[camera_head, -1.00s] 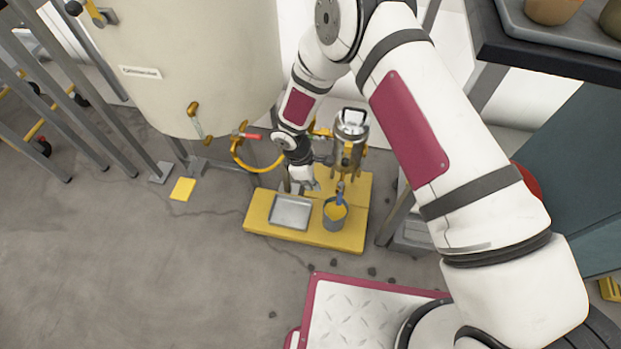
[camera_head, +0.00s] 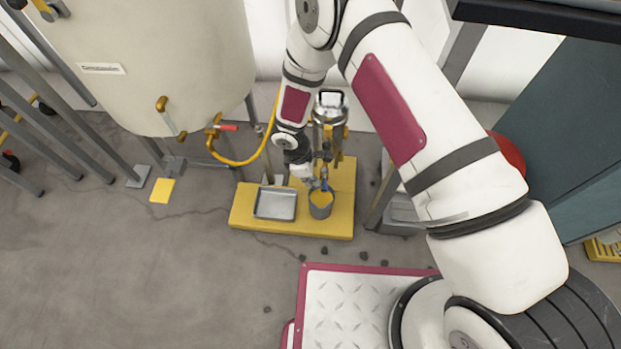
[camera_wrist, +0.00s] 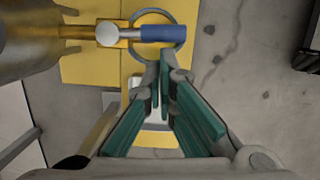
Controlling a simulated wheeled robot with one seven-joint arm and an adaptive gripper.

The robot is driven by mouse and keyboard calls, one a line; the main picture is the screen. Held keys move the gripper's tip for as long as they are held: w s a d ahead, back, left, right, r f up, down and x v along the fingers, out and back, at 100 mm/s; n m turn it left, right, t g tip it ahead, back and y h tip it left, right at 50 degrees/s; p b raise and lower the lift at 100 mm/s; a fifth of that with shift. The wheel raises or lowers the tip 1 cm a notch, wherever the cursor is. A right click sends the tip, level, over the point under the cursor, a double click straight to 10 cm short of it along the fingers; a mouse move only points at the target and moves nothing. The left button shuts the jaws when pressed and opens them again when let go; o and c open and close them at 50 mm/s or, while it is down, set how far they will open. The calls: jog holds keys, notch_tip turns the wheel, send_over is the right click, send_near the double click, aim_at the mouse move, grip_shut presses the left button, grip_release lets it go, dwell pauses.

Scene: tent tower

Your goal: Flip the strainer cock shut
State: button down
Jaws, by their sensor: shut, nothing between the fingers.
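The strainer (camera_head: 327,112) is an upright metal cylinder with a handle on top, standing over the yellow platform. Its cock has a blue lever (camera_head: 325,183), which also shows in the wrist view (camera_wrist: 163,33). There the lever points right, in line with the short brass pipe (camera_wrist: 73,32) from the strainer, above a round grey bucket (camera_head: 320,204). My gripper (camera_head: 308,174) is beside the lever, on its left in the head view. In the wrist view my gripper (camera_wrist: 161,68) is shut and empty, its fingertips just below the lever; I cannot tell whether they touch it.
A square metal tray (camera_head: 275,204) lies on the yellow platform (camera_head: 240,217), left of the bucket. A large cream tank (camera_head: 150,65) with a red-handled valve (camera_head: 228,128) and yellow hose (camera_head: 257,157) stands at left.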

jog(key=shift+s+d+n, duration=0.25)
jog(key=shift+d+n, duration=0.1)
jog(key=shift+n, duration=0.45)
